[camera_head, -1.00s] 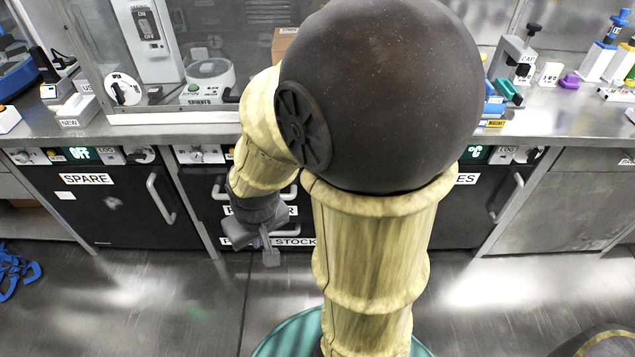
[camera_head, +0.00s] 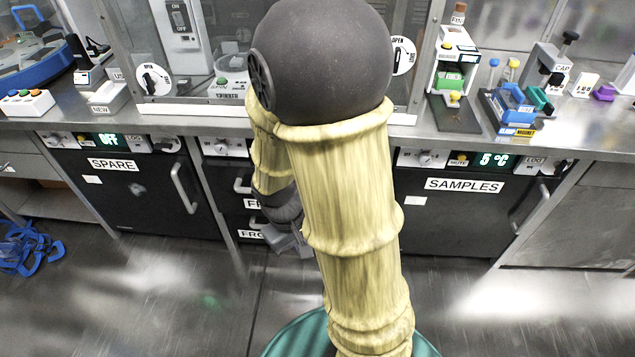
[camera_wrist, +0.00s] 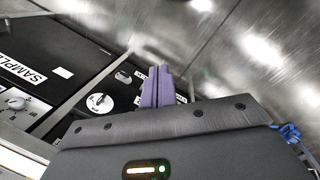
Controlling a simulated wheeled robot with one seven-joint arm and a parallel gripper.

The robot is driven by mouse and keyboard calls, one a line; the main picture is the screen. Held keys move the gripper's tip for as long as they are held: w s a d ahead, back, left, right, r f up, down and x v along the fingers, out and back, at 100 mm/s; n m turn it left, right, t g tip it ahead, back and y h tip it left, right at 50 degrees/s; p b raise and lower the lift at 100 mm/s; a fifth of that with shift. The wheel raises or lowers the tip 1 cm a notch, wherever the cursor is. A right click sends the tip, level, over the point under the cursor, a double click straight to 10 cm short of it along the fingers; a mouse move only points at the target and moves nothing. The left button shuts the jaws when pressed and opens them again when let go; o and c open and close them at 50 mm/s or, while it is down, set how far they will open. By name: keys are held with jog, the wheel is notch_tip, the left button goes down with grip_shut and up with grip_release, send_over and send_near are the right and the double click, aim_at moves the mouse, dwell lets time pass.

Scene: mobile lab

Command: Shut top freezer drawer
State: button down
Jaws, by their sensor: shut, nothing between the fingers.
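The freezer stands under the bench in the middle of the head view. Its top drawer (camera_head: 252,204) is black with a white label starting "FR" and a metal handle. A second drawer (camera_head: 250,234) with a similar label is below. My arm covers their right part, and I cannot tell how far the top drawer stands out. My gripper (camera_head: 298,246) is low in front of the freezer, partly behind my arm. In the wrist view its purple-grey fingers (camera_wrist: 157,88) are together and empty. I cannot tell whether they touch anything.
The SPARE fridge (camera_head: 130,185) is left of the freezer and the SAMPLES fridge (camera_head: 455,215) is right; both doors look shut. The bench (camera_head: 390,133) runs above. Blue straps (camera_head: 25,245) lie on the floor at left. The floor in front is otherwise mostly clear.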

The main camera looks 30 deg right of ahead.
jog(key=w+d+f+n+g+h+p, duration=0.1)
jog(key=d+f+n+h, duration=0.25)
jog(key=d+h, duration=0.3)
jog(key=d+f+n+g+h+p, duration=0.1)
jog(key=d+f+n+h, duration=0.2)
jog(key=d+n+h, duration=0.3)
jog(key=w+f+n+t+y, duration=0.2)
jog(key=w+f+n+t, duration=0.2)
jog(key=w+n+t, duration=0.3)
jog(key=w+a+f+n+t+y+p, duration=0.1)
jog(key=w+f+n+t, duration=0.4)
jog(key=n+t, duration=0.5)
jog(key=shift+w+a+n+t+y+p, duration=0.35)
jog(key=shift+w+n+y, duration=0.25)
jog(key=shift+w, duration=0.45)
jog(key=shift+w+d, duration=0.1)
jog(key=shift+d, duration=0.05)
jog(key=b+x, duration=0.2)
jog(key=x, duration=1.1)
jog(key=shift+w+d+b, duration=0.2)
jog(key=shift+w+b, duration=0.05)
jog(key=shift+b, duration=0.15)
jog(key=shift+w, duration=0.15)
